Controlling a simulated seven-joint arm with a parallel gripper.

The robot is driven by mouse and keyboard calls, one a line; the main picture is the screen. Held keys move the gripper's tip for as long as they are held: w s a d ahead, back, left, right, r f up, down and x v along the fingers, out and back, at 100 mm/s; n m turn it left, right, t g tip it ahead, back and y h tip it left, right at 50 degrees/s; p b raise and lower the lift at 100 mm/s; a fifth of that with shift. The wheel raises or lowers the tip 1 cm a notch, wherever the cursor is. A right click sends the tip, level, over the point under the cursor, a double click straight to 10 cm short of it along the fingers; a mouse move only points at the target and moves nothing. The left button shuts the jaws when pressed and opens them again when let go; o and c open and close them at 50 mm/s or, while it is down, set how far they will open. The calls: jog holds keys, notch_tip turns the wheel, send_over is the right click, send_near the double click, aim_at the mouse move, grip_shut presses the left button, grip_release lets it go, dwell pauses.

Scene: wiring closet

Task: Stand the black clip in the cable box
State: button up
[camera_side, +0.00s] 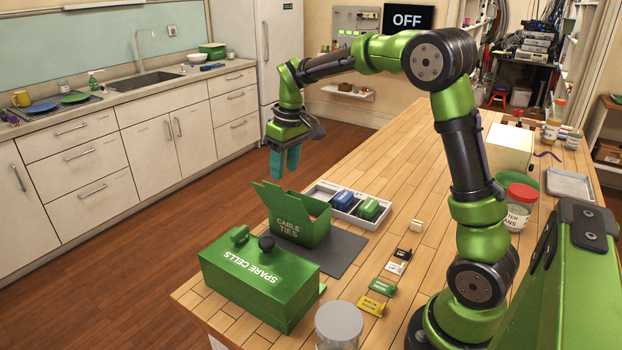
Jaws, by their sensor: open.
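A small black clip (403,253) lies on the wooden table, at the far end of a short row of coloured clips. The cable box (288,228) is a green box marked "CABLE TIES" with its flaps standing open; most of its inside is hidden by its front wall and flaps. My gripper (285,168) has teal fingers pointing down. It is open, with nothing visible between the fingers, and hangs above the cable box, well away from the black clip.
White (396,267), green (383,287) and yellow (371,306) clips lie nearer than the black one. A cream block (416,225) stands beyond it. A divided tray (321,192) holds blue and green items. The green "SPARE CELLS" box (258,283) stands in front of the cable box.

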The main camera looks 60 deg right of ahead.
jog(key=shift+m+t, duration=0.5)
jog(key=shift+t, duration=0.3)
jog(key=s+a+r, duration=0.4)
jog(key=s, duration=0.1)
jog(key=shift+s+a+r, duration=0.2)
jog(key=shift+a+r, duration=0.15)
jog(key=s+a+m+t, duration=0.1)
jog(key=s+a+t, duration=0.1)
jog(key=s+a, duration=0.2)
jog(key=s+a+m+t+y, duration=0.1)
jog(key=s+a, duration=0.3)
jog(key=s, duration=0.7)
jog(key=shift+s+a+t+y, duration=0.2)
jog(key=shift+t+y, duration=0.1)
jog(key=shift+t, duration=0.2)
